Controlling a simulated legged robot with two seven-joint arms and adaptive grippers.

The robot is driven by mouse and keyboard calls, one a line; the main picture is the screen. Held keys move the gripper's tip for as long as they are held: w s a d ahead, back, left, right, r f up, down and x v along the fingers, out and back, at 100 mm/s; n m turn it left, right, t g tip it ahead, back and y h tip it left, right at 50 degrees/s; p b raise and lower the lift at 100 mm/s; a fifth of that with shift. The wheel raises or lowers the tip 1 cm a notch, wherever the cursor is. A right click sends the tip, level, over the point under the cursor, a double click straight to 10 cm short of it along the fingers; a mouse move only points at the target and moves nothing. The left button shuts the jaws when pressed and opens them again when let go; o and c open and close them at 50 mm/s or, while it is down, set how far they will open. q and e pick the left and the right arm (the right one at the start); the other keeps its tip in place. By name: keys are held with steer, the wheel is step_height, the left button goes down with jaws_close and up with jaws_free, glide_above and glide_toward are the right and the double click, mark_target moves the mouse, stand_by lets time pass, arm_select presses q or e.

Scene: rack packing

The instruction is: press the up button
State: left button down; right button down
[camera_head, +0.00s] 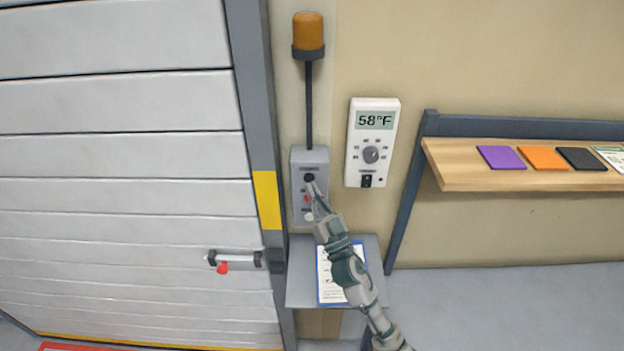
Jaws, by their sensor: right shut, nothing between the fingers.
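A grey control box (299,158) is on the wall right of the roller door. It has a dark button (308,177) at the top, a red one (306,198) in the middle and a pale one (308,216) at the bottom. The labels are too small to read. My right gripper (311,186) is shut and empty, with its tip at or just below the dark top button. I cannot tell whether it touches. The gripper partly covers the box's lower right. My left gripper is not in view.
The closed roller door (120,160) has a handle (236,259) with a red knob. A thermostat (372,142) reading 58°F hangs right of the box. A small shelf with a clipboard (328,290) is below, and a wooden shelf (520,178) is at right.

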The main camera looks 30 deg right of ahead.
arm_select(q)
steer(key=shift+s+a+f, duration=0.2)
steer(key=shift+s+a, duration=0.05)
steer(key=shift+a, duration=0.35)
arm_select(e)
steer(key=shift+w+a+r, duration=0.15)
steer(key=shift+w+a, duration=0.05)
steer(key=shift+a, duration=0.25)
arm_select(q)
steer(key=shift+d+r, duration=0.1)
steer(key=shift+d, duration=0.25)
arm_select(e)
steer(key=shift+d, duration=0.5)
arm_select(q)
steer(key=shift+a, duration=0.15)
arm_select(e)
steer(key=shift+a, duration=0.4)
steer(key=shift+w+d, duration=0.35)
steer(key=shift+d, duration=0.25)
steer(key=shift+a, duration=0.1)
